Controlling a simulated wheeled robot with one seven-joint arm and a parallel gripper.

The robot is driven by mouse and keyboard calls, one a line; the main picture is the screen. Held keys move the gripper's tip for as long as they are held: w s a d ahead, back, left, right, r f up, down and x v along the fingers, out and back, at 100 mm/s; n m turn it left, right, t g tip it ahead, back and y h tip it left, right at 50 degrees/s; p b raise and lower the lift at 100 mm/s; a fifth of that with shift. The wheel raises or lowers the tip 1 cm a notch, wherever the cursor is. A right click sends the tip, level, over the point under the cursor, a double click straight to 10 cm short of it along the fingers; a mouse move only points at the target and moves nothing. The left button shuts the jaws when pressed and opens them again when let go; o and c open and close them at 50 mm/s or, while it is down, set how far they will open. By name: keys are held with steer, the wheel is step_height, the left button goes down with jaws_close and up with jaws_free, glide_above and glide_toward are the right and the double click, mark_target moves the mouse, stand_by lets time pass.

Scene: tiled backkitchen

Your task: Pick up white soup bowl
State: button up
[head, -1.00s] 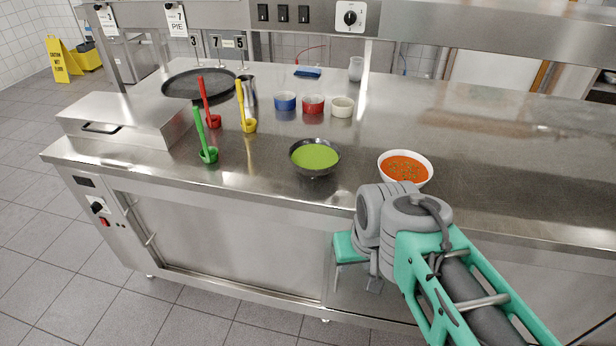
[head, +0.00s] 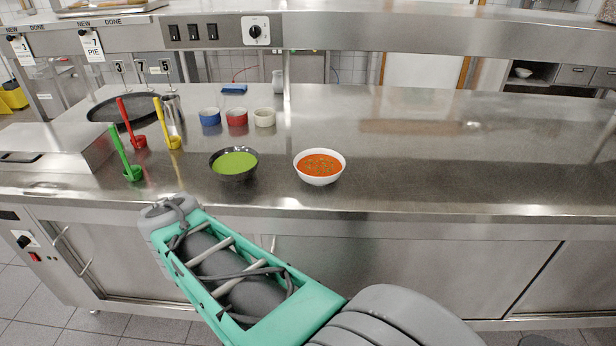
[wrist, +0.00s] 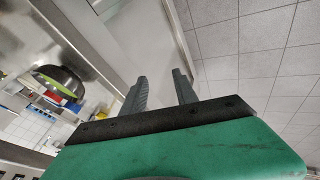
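The white soup bowl (head: 319,178) stands upright on the steel counter (head: 420,190) near its front edge, full of orange-red soup with green bits. It is not in the wrist view that I can make out. In the wrist view my gripper (wrist: 160,75) shows two dark fingers with a clear gap between them. It is open and empty. Its fingers point along the cabinet front, apart from the bowls. In the head view the gripper is hidden behind my arm, below the counter edge.
A dark bowl of green soup (head: 234,174) stands left of the white bowl; a dark bowl also shows in the wrist view (wrist: 58,82). The counter's right side is clear.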

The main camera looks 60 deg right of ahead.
steer(key=d+f+n+h+b, duration=0.1)
steer(key=d+n+h, duration=0.15)
steer(key=d, duration=0.85)
steer(key=n+g+h+b, duration=0.3)
steer(key=n+g+h, duration=0.1)
steer(key=n+h, duration=0.4)
glide_toward(339, 172)
steer(key=x, duration=0.4)
steer(key=shift+w+d+r, duration=0.1)
steer(key=shift+w+r, duration=0.05)
steer(key=shift+r, duration=0.05)
steer(key=x, duration=0.6)
steer(key=shift+d+f, duration=0.2)
steer(key=shift+f, duration=0.1)
steer(key=shift+d, duration=0.3)
steer(key=shift+c, duration=0.4)
steer(key=shift+f, duration=0.1)
jaws_close()
